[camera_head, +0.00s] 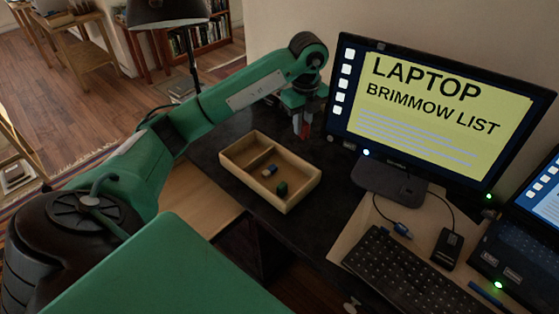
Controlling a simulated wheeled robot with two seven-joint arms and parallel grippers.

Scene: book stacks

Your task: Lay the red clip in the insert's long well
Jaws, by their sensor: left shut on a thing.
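My left gripper (301,130) is shut on the red clip (304,129), of which a small red part shows between the fingers. It holds the clip beyond the far right side of the insert, close to the monitor's left edge. The insert (304,194) is a shallow, light wooden tray with a divider, lying on the dark desk. Its left compartment looks empty. A small blue thing (272,169), a beige thing (265,174) and a green thing (282,188) lie in the right part. My right gripper is out of view.
A monitor (430,110) on a dark stand (389,182) is right of the gripper. A keyboard (405,268), a mouse (447,249) and a cable are at the front right. A lamp (167,14) stands behind my left arm. Dark desk around the insert is clear.

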